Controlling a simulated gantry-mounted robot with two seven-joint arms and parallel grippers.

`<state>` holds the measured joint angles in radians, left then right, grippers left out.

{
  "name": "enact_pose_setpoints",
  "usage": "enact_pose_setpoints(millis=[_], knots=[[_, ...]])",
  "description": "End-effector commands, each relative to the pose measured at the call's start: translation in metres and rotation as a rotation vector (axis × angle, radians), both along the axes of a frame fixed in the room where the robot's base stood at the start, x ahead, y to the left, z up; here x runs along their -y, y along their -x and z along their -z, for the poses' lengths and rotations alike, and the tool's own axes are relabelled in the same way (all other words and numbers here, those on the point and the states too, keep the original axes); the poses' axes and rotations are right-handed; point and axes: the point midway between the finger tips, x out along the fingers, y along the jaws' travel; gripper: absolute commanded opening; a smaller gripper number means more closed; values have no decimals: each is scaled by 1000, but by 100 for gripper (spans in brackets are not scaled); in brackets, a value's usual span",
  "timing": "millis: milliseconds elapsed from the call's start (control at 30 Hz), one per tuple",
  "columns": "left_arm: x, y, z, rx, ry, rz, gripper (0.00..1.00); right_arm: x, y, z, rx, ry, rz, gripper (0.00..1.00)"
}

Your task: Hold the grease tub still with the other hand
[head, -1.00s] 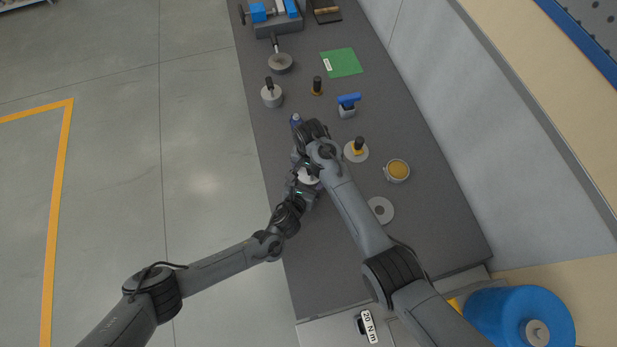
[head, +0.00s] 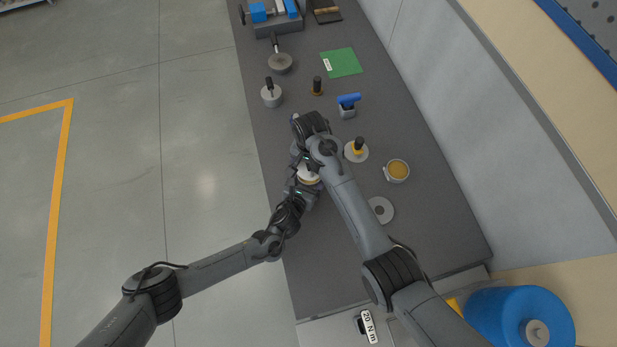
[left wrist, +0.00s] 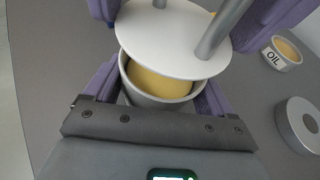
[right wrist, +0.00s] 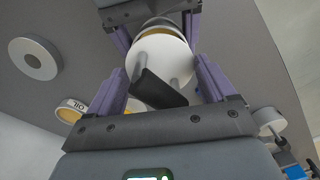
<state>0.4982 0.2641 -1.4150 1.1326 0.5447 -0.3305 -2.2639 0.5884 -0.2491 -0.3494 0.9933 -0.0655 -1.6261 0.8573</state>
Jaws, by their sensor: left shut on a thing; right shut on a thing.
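The grease tub (left wrist: 158,92) is a round grey-white tub with yellow grease inside, low in the left wrist view. My left gripper (left wrist: 158,95) is shut on its sides; in the head view this gripper (head: 304,184) is at the bench's left side. A white lid (left wrist: 172,38) with two grey posts is over the tub, with grease visible below its near edge. My right gripper (right wrist: 160,85) is shut on the lid's black handle (right wrist: 155,88). My right wrist hides much of the lid in the head view. Whether the lid's far edge touches the tub is unclear.
An oil cup (head: 397,170), a flat disc (head: 380,210) and a black-knobbed disc (head: 356,152) stand right of my grippers on the grey bench. A blue-handled item (head: 348,104), a small knob (head: 317,86) and a grey pot (head: 271,95) are farther back. The bench's near part is bare.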

Motion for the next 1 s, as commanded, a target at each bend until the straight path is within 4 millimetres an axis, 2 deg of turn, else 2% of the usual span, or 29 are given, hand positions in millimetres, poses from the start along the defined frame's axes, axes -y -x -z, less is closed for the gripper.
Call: enact_pose_setpoints(millis=[33,200,567,1000], knots=[[-2,2,5,-8,-7,-1,41,0,0,-2,1,-1,0,42],[-2,2,5,-8,-7,-1,41,0,0,-9,0,-1,0,42],[-2,2,5,-8,-7,0,41,0,-1,-10,0,0,0,42],[-2,2,5,-8,-7,0,41,8,-26,-24,1,0,0,42]])
